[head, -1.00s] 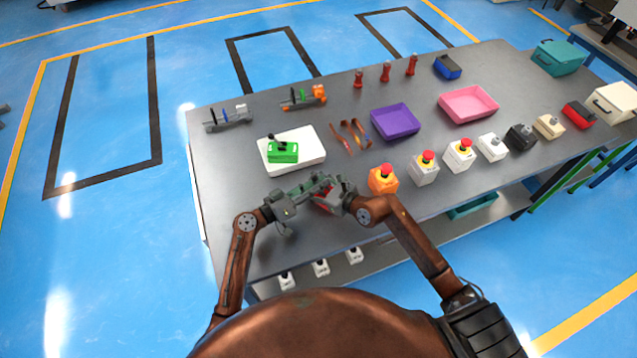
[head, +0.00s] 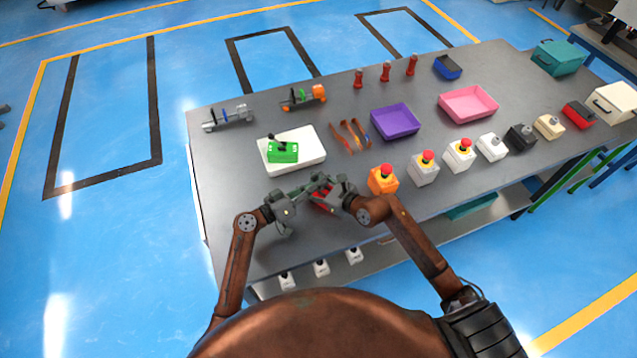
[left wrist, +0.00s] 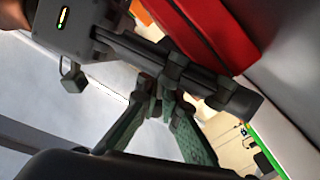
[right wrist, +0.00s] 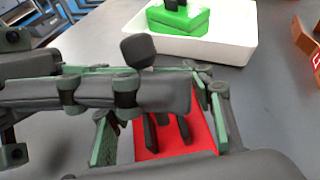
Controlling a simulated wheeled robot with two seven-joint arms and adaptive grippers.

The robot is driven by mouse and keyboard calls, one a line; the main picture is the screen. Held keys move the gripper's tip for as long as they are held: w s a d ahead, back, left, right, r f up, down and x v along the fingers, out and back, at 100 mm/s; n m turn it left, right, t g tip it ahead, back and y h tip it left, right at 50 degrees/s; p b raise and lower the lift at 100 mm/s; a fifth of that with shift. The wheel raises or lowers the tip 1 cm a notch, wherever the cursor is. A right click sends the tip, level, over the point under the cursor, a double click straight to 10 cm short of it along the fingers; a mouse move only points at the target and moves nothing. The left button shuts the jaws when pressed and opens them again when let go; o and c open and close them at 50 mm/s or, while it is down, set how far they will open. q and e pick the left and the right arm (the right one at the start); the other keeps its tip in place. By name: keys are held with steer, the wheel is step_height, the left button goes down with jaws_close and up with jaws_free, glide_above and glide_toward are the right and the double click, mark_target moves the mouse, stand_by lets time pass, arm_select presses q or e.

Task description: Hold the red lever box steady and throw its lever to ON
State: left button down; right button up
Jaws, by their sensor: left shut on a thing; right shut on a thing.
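The red lever box (head: 322,207) is near the table's front edge in the head view, largely hidden by my grippers. My right gripper (head: 327,193) is shut on the box, whose red body (right wrist: 180,138) shows between its green-padded fingers in the right wrist view. My left gripper (head: 312,184) reaches over the box from the left and is shut at the lever; the exact contact is hidden.
A green lever box (head: 284,152) sits on a white tray (head: 315,158) just behind my grippers. An orange box with a red button (head: 383,180) stands close to the right. Purple (head: 395,122) and pink (head: 468,104) trays lie farther right. The table's left front is clear.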

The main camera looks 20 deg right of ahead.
arm_select(q)
steer(key=shift+s+d+r+m+t+y, duration=0.1)
steer(key=shift+s+m+t+y, duration=0.2)
steer(key=shift+m, duration=0.45)
steer(key=shift+s+d+r+m+t+y, duration=0.15)
steer(key=shift+m+y, duration=0.3)
steer(key=shift+m, duration=0.25)
steer(key=shift+s+d+f+m+t+y, duration=0.1)
steer(key=shift+s+m+t+y, duration=0.2)
steer(key=shift+m, duration=0.45)
steer(key=shift+r, duration=0.1)
steer(key=c, duration=2.1)
jaws_free()
steer(key=shift+d, duration=0.1)
steer(key=shift+r, duration=0.1)
steer(key=v, duration=1.2)
